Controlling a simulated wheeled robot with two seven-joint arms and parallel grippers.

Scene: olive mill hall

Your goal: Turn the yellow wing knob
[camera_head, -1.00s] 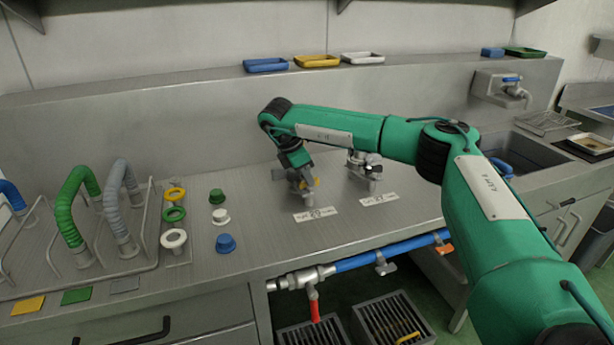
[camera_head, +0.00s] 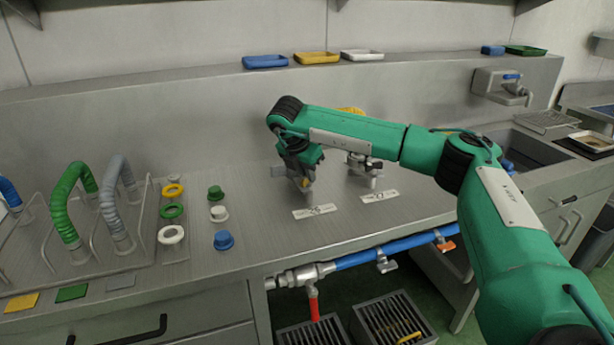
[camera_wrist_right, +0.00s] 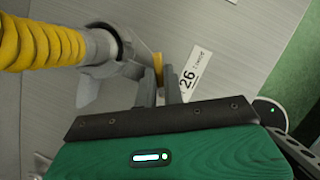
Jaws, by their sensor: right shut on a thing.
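The yellow wing knob (camera_wrist_right: 158,66) shows as a small yellow piece between the fingertips of my right gripper (camera_wrist_right: 160,88) in the right wrist view. It sits on a grey fitting (camera_wrist_right: 108,62) that joins a ribbed yellow hose (camera_wrist_right: 40,44). My left gripper is not in view.
A second fitting (camera_head: 368,172) stands close to the right, behind another label plate (camera_head: 379,196). Green (camera_head: 62,205) and grey (camera_head: 117,210) hoses stand in a wire rack at left. Coloured rings and caps lie between.

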